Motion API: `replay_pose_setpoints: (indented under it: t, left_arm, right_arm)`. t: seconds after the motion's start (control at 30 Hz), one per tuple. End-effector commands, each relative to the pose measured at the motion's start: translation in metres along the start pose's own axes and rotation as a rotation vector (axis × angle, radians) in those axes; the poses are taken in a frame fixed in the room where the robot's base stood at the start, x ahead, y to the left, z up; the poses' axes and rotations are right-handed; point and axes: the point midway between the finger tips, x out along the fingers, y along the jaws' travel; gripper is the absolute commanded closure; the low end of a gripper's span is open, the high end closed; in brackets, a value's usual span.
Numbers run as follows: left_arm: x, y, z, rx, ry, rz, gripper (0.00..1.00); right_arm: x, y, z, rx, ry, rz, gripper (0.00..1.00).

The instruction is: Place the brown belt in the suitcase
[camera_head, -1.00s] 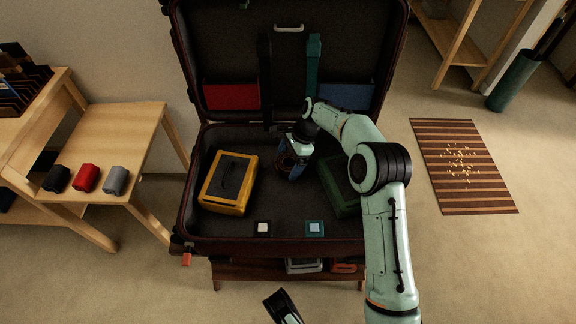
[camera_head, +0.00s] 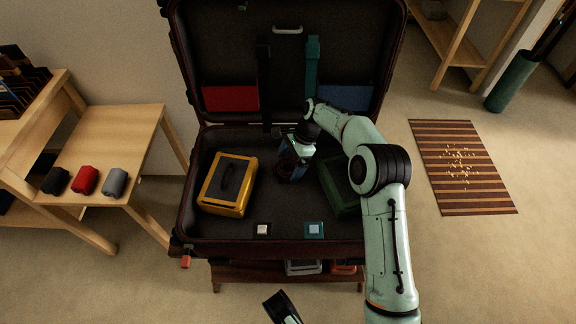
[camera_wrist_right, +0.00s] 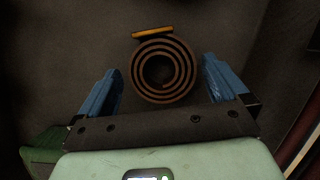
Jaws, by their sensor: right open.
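The coiled brown belt (camera_wrist_right: 162,71) lies between the fingers of my right gripper (camera_wrist_right: 162,85) in the right wrist view, with a dark gap to each blue finger. My right gripper (camera_head: 293,164) is open, over the middle of the open suitcase (camera_head: 190,205) in the head view. The belt (camera_head: 288,173) shows there only as a small dark brown shape, partly hidden by the gripper. It appears to be at the suitcase floor, but I cannot tell whether it touches it.
In the suitcase, a yellow case (camera_head: 228,184) lies left of the gripper and a dark green case (camera_head: 338,186) right, partly behind my arm. Red (camera_head: 231,98) and blue (camera_head: 347,96) panels line the lid. A wooden side table (camera_head: 113,130) holds three rolled items.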

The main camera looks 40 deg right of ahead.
Motion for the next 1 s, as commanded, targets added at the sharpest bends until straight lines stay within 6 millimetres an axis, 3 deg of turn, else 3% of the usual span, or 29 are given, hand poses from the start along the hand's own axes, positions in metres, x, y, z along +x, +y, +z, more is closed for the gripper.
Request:
replay_pose_setpoints:
  t: [0.2, 0.43, 0.6, 1.0]
  left_arm:
    - [-0.019, 0.018, -0.020, 0.022, 0.075, 0.034, 0.57]
    - [-0.034, 0.032, -0.035, 0.038, 0.133, 0.061, 0.57]
    - [-0.037, 0.036, -0.039, 0.042, 0.150, 0.068, 0.57]
    - [-0.037, 0.036, -0.039, 0.042, 0.151, 0.068, 0.57]
  right_arm:
    - [-0.053, 0.000, 0.001, 0.000, 0.001, -0.005, 0.00]
    - [-0.089, 0.000, 0.000, 0.001, 0.000, -0.002, 0.00]
    - [-0.098, 0.000, 0.000, 0.001, -0.001, 0.000, 0.00]
    - [-0.099, 0.000, 0.000, 0.000, 0.000, 0.000, 0.00]
